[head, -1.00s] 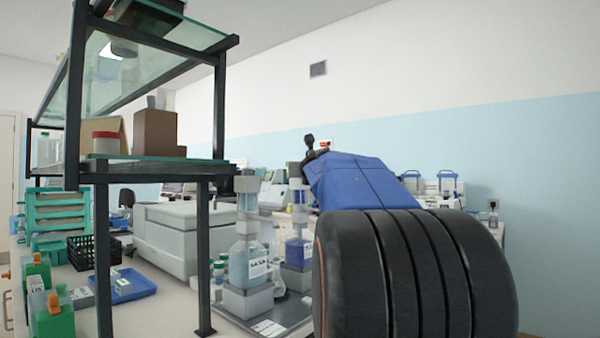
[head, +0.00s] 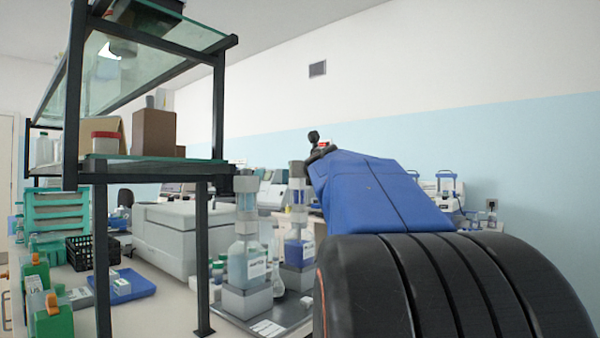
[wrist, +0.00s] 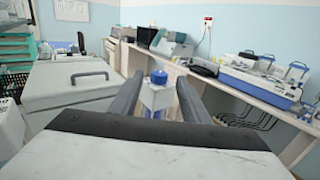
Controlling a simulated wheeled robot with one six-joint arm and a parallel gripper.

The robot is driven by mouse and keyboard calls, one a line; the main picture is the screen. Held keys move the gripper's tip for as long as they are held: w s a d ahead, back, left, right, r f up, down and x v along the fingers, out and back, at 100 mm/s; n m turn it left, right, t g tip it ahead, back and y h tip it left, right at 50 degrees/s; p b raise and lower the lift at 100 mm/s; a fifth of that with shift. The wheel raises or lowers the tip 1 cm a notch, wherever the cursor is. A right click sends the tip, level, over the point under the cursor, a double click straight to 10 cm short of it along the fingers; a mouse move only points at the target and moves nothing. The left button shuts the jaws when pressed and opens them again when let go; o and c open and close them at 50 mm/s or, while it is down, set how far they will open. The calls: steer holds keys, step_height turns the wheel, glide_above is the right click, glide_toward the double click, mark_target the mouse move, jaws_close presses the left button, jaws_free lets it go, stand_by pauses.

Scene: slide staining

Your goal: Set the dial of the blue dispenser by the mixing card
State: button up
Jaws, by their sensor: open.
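Two bottle dispensers stand side by side in the head view. The right one holds dark blue liquid (head: 298,251); the left one holds paler blue liquid (head: 238,268). A white printed card (head: 267,328) lies on the grey tray in front of them; its writing is too small to read. In the wrist view my gripper (wrist: 160,79) is open. A blue knob on a pale dispenser head (wrist: 158,97) shows between and beyond its fingers, with no contact visible. Which dispenser this is, and its dial setting, I cannot tell.
A dark-framed glass shelf (head: 150,172) stands left of the dispensers. A large grey-white machine (head: 165,238) is behind it, with a black crate (head: 92,252) and a blue tray (head: 130,285) nearby. More instruments line the wall bench (wrist: 212,75).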

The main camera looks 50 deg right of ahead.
steer(key=v, duration=1.2)
steer(key=shift+f, duration=0.1)
